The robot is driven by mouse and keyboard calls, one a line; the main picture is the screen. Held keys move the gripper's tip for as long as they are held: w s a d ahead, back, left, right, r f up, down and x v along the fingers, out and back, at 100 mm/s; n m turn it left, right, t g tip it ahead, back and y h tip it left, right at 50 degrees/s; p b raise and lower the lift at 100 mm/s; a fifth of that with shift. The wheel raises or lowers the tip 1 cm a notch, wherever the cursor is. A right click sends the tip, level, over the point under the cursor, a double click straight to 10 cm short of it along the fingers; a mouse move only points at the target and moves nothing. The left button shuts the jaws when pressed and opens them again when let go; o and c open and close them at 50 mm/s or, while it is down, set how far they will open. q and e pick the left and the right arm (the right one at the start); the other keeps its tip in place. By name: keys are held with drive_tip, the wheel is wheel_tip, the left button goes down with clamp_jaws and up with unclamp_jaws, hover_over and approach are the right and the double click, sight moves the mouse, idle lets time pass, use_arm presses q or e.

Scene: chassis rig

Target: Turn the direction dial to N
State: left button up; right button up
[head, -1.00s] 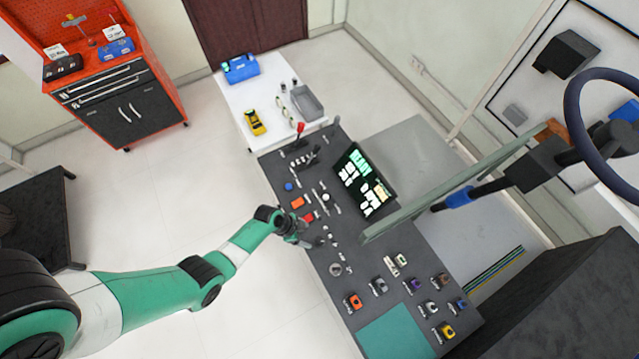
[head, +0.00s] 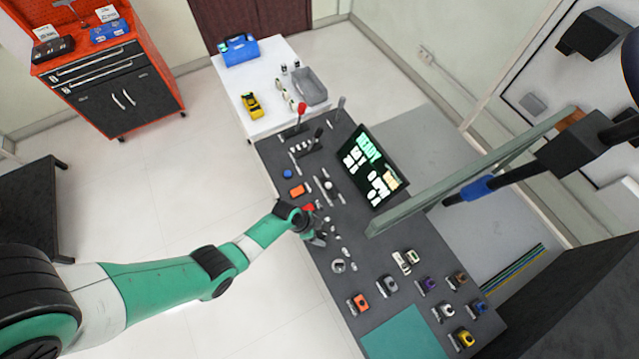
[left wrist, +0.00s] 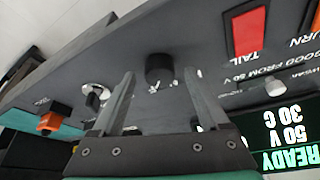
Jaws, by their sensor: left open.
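A round black knob (left wrist: 159,69) with small white marks beside it stands on the dark grey console (left wrist: 250,95). I take it for the direction dial, but its letters are too small to read, so I cannot tell where it points. My left gripper (left wrist: 159,76) is open, with one fingertip on each side of the knob in the left wrist view. I cannot tell whether they touch it. In the head view the left gripper (head: 318,240) is low over the console's left edge and hides the knob. My right gripper is not in view.
A silver ring-shaped dial (left wrist: 97,95) and an orange part (left wrist: 50,122) are near the left finger. A red TAIL switch (left wrist: 245,32) and a lit READY screen (head: 371,166) lie to the other side.

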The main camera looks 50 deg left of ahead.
use_arm(q)
clamp_jaws()
drive_tip(key=shift+n, duration=0.5)
drive_tip(key=n, duration=0.1)
drive_tip(key=n+y+p, duration=0.1)
drive_tip(key=n, duration=0.1)
drive_tip(key=shift+s+d+t+y, duration=0.1)
drive_tip(key=shift+d+t+y, duration=0.05)
drive_tip(key=shift+t+y, duration=0.15)
drive_tip(key=shift+n+y, duration=0.8)
drive_tip(key=shift+n, duration=1.6)
unclamp_jaws()
